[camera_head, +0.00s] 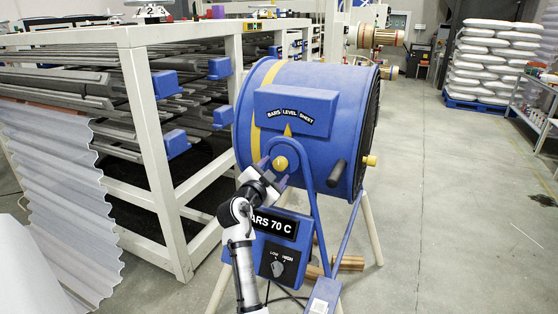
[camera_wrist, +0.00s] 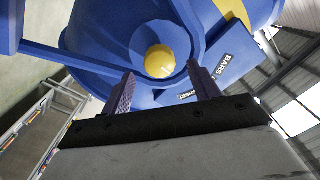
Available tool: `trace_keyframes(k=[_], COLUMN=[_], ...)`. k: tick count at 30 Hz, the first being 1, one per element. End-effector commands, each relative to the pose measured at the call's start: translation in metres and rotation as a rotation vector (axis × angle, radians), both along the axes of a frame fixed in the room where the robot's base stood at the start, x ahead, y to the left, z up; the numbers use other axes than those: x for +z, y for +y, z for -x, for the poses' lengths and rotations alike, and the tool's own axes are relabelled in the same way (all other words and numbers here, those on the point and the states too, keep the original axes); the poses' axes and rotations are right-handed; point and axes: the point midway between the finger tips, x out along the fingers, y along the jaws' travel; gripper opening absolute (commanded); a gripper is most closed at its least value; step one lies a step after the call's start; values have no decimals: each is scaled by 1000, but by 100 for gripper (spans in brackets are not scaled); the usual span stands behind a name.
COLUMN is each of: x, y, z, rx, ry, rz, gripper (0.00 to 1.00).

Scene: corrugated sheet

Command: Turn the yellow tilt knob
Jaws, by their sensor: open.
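The yellow tilt knob (camera_head: 281,162) is a round knob on a blue round hub at the front of the blue drum (camera_head: 315,85). It also shows in the wrist view (camera_wrist: 159,61). My gripper (camera_wrist: 161,76) is open, with its two dark fingers on either side of the knob and gaps between each finger and the knob. In the head view my gripper (camera_head: 272,172) reaches the hub from the lower left. A yellow pointer (camera_head: 288,130) sits under the word LEVEL on the BARS / LEVEL / SHEET plate (camera_head: 291,116).
A control box (camera_head: 281,250) marked "ARS 70 C" with a LOW/HIGH dial hangs below the drum. A blue strut (camera_head: 318,215) runs down beside the hub. A white rack (camera_head: 150,130) with grey bars and corrugated sheets stands left. Open floor (camera_head: 450,200) lies right.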

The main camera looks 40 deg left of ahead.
Motion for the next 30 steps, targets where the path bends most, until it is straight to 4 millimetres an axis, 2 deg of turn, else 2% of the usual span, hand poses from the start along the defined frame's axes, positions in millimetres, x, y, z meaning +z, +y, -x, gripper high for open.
trace_keyframes(k=[3, 7, 19, 27, 30], x=[2, 2, 0, 0, 0], y=[4, 7, 9, 9, 9], z=[-19, -30, -36, -36, -36], rx=[-1, -1, 1, 1, 1], ry=[2, 1, -1, -1, -1], rz=[1, 0, 0, 0, 0], gripper=[61, 61, 61, 26, 16])
